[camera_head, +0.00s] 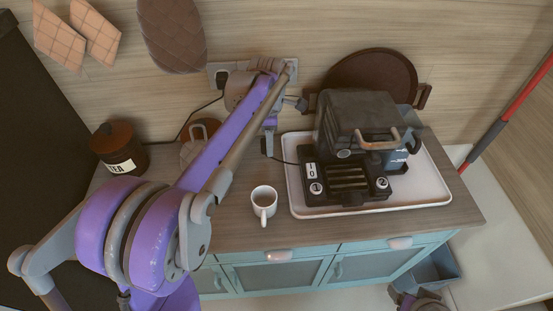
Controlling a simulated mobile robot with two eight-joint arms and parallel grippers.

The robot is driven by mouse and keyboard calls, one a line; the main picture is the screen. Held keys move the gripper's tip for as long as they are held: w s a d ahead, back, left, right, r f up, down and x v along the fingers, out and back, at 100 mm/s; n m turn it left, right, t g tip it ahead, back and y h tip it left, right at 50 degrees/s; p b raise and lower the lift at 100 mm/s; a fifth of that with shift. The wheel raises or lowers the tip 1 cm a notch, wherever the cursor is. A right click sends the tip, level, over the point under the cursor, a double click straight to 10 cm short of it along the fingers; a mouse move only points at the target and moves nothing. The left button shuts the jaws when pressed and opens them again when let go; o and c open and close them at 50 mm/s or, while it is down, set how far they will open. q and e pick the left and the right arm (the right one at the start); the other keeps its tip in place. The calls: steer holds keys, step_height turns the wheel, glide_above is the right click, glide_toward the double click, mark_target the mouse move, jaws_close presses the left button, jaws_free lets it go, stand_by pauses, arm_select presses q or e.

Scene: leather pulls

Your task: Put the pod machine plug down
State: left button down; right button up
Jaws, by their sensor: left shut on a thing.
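My left gripper (279,116) is near the wall, left of the machine and below the wall socket (219,74). It is shut on the pod machine plug, which the gripper and arm mostly hide.
A white mug (264,201) stands on the counter left of the tray. A dark tea jar (119,149) is at the far left. A round brown board (372,71) leans on the wall behind the machine. Some counter is clear around the mug.

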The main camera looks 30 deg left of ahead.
arm_select(q)
glide_above(270, 173)
steer(key=f, duration=0.5)
steer(key=shift+s+f, duration=0.2)
steer(key=shift+w+f, duration=0.1)
steer(key=shift+f, duration=2.05)
arm_select(e)
steer(key=shift+s+f, duration=0.25)
arm_select(q)
steer(key=shift+f+b, duration=0.6)
steer(key=shift+f, duration=0.05)
arm_select(e)
steer(key=shift+s+f, duration=0.2)
steer(key=shift+f, duration=0.35)
arm_select(q)
steer(key=shift+c, duration=2.1)
jaws_free()
steer(key=shift+r, duration=0.1)
arm_select(e)
steer(key=shift+r, duration=0.1)
arm_select(q)
steer(key=shift+r, duration=0.3)
step_height(270, 173, up, 13)
steer(key=shift+f+p, duration=0.2)
steer(key=shift+p, duration=0.6)
arm_select(e)
steer(key=shift+w+r, duration=0.2)
steer(key=shift+r, duration=0.3)
steer(key=shift+w+r, duration=0.2)
steer(key=shift+r, duration=0.3)
